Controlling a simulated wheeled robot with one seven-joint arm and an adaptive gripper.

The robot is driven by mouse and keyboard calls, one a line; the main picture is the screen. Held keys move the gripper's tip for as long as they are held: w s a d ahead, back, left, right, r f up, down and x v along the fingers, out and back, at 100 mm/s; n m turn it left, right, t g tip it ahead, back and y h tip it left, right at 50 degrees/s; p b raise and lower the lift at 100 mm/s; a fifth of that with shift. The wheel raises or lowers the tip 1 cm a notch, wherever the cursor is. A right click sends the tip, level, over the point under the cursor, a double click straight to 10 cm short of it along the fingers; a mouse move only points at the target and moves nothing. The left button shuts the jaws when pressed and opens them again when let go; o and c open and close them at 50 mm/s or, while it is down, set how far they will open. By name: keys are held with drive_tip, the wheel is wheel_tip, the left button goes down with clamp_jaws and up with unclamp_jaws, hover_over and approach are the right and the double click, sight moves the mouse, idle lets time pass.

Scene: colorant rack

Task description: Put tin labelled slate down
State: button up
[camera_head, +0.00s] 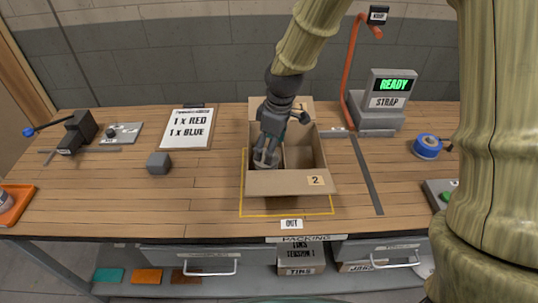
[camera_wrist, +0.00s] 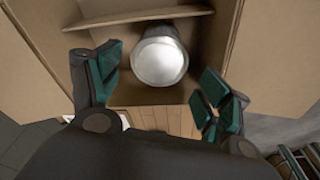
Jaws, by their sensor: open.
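A tin with a round silver lid (camera_wrist: 160,60) stands in a compartment of the open cardboard box (camera_head: 285,184), beside its divider. Its label cannot be read from here. My gripper (camera_head: 266,158) reaches down into the left part of the box. In the wrist view my gripper's (camera_wrist: 161,72) green-padded fingers are spread apart, one on each side of the tin, with gaps between pads and lid. In the head view my gripper mostly hides the tin. The box's right compartment looks empty.
The box sits within a yellow outline (camera_head: 243,214) on the wooden bench. Blue tape (camera_head: 427,146) lies farther right.

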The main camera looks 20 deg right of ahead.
drive_tip(key=shift+s+d+r, duration=0.15)
drive_tip(key=shift+r, duration=1.3)
